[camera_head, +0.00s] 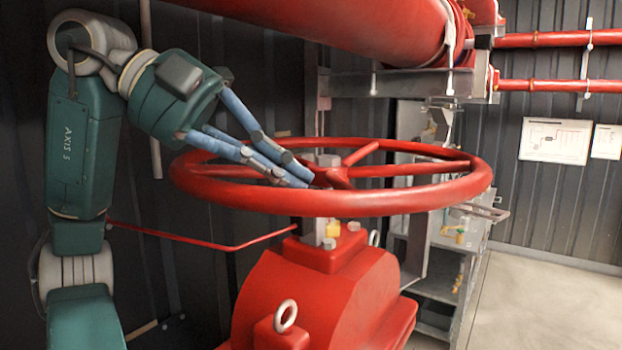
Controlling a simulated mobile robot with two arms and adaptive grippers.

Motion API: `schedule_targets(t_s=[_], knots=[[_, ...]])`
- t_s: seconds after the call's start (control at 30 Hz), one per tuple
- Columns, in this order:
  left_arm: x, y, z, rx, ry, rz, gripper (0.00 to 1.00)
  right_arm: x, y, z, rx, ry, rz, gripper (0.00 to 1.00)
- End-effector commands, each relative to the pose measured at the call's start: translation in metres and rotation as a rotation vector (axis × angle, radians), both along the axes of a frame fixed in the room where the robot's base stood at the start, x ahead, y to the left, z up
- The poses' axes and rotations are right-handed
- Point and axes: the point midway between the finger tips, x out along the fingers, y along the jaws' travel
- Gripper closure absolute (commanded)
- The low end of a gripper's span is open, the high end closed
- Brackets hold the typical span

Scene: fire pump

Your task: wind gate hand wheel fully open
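The red gate hand wheel (430,199) lies roughly level in the middle of the camera_head view, on top of a red valve body (318,290). Its spokes meet at a hub in the centre. My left gripper (305,177) comes in from the upper left, with its blue fingers reaching down over the rim to the spokes near the hub. The fingertips appear close together, and I cannot tell whether they touch or enclose a spoke. They hide part of the left spoke. My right gripper is not in view.
A thick red pipe (340,25) crosses above the wheel, with a metal bracket (400,83) under it. A thin red rod (190,238) runs on the left, below the wheel. A grey metal rack (445,275) stands behind on the right. Open floor (545,305) shows at lower right.

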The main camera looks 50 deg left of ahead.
Motion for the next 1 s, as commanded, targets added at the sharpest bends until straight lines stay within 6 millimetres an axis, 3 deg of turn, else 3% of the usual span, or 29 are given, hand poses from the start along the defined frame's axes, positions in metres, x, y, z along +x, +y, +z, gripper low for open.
schedule_targets(t_s=[0.33,0.77,1.0], knots=[[0.021,-0.014,-0.017,-0.001,-0.001,0.0,1.0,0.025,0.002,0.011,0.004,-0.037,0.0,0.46],[0.025,-0.018,-0.02,0.003,0.0,0.029,1.0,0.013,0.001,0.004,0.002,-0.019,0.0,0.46],[0.047,-0.038,-0.021,0.008,0.002,0.169,1.0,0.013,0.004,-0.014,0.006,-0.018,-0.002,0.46]])
